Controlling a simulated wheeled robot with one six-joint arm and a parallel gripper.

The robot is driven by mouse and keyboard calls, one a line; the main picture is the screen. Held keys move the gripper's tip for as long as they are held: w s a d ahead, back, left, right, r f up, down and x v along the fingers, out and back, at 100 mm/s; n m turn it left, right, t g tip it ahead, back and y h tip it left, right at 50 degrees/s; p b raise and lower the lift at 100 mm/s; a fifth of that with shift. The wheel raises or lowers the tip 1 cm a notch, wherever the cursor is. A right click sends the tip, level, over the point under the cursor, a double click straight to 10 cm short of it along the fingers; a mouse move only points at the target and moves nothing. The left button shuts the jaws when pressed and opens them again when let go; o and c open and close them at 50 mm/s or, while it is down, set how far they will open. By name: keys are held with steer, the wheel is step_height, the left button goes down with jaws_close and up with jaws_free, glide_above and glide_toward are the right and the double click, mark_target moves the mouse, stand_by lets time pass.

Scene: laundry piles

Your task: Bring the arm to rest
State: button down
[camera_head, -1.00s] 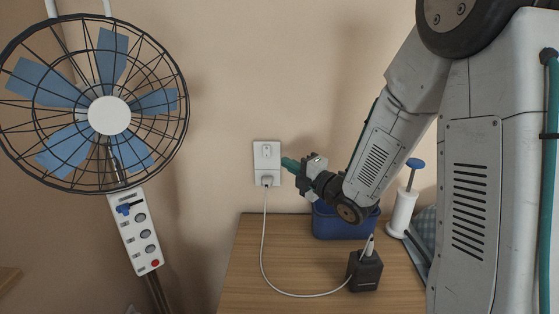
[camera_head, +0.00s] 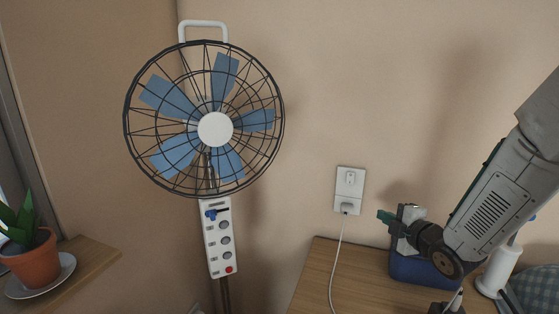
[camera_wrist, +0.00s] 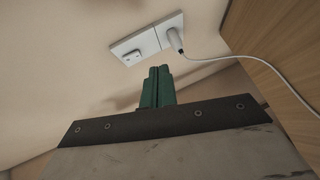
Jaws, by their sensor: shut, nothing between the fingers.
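My gripper (camera_head: 384,216) is at the right of the head view, at the end of my grey arm, above the wooden table and in front of the wall. Its green fingers are shut together with nothing between them. They point left, to the right of the wall outlet. In the wrist view the shut green fingers (camera_wrist: 157,87) point up toward the outlet, apart from it as far as I can tell. The upper part of my arm runs out of the right edge of the head view.
A white wall outlet (camera_head: 349,190) holds a plug with a white cable. The wooden table (camera_head: 320,275) bears a blue bin (camera_head: 405,268) and a white roll holder (camera_head: 497,272). A fan (camera_head: 215,129) stands left. A potted plant (camera_head: 31,258) is on a shelf at far left.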

steer(key=s+d+f+m+g+h, duration=0.5)
steer(key=m, duration=0.2)
steer(key=s+r+m+g+h, duration=0.1)
steer(key=s+m+g, duration=0.45)
steer(key=s, duration=0.35)
steer(key=s+a+r+m+g+y, duration=0.1)
steer(key=s+a+r+m, duration=0.2)
steer(key=s+r, duration=0.3)
steer(key=s+a+r+m+g, duration=0.2)
steer(key=s+a+r, duration=0.4)
steer(key=s, duration=0.8)
steer(key=shift+s+r+m+y, duration=0.3)
steer(key=shift+m+y, duration=0.1)
steer(key=shift+m, duration=0.45)
